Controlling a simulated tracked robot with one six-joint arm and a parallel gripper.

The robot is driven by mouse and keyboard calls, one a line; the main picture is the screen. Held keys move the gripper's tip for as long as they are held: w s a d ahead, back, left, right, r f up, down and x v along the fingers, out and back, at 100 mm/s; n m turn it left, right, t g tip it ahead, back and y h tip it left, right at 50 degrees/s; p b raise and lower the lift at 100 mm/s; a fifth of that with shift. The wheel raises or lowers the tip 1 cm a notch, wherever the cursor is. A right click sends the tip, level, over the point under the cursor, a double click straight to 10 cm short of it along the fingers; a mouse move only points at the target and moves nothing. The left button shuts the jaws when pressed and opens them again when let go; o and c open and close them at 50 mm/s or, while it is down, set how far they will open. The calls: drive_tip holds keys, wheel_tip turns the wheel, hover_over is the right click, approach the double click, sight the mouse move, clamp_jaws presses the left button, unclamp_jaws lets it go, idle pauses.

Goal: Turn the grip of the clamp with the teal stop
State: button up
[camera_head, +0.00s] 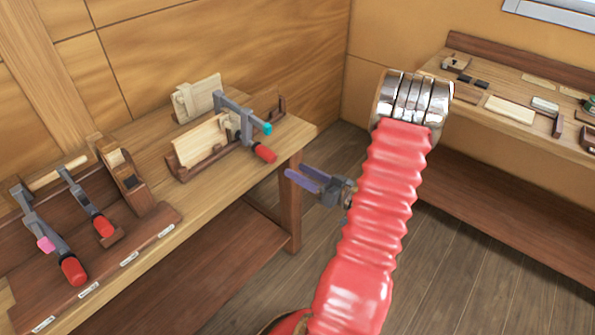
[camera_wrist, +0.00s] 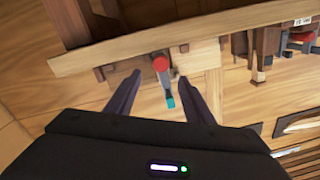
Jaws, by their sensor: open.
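The clamp with the teal stop (camera_head: 266,128) stands at the right end of the left workbench, on the wooden pieces there. Its red grip (camera_head: 265,153) points out past the bench's front edge. My gripper (camera_head: 305,180) is open and empty, apart from the clamp, to the right of and lower in the picture than the red grip. In the wrist view, my two fingers (camera_wrist: 160,98) reach up from the bottom. The red grip (camera_wrist: 161,63) and the teal stop (camera_wrist: 170,102) show in line with the gap between them.
Another clamp with a pink stop (camera_head: 46,244) and a smaller clamp with a red grip (camera_head: 103,226) lie on a labelled board at the left. Pale wooden blocks (camera_head: 200,139) stand by the teal-stop clamp. A second bench (camera_head: 510,108) is at the right. Open floor lies between the benches.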

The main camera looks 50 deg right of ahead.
sight(274, 159)
idle(0.3)
drive_tip(key=shift+s+a+n+h, duration=0.2)
drive_tip(key=shift+s+n, duration=0.15)
drive_tip(key=shift+n, duration=0.6)
drive_tip(key=shift+s+a+n+h, duration=0.2)
drive_tip(key=shift+s+n, duration=0.1)
drive_tip(key=shift+n, duration=0.65)
drive_tip(key=w, duration=1.4)
drive_tip(key=shift+a, duration=0.15)
drive_tip(key=shift+s, duration=0.1)
drive_tip(key=shift+c, duration=0.5)
drive_tip(key=c, duration=0.9)
drive_tip(key=shift+c, duration=0.2)
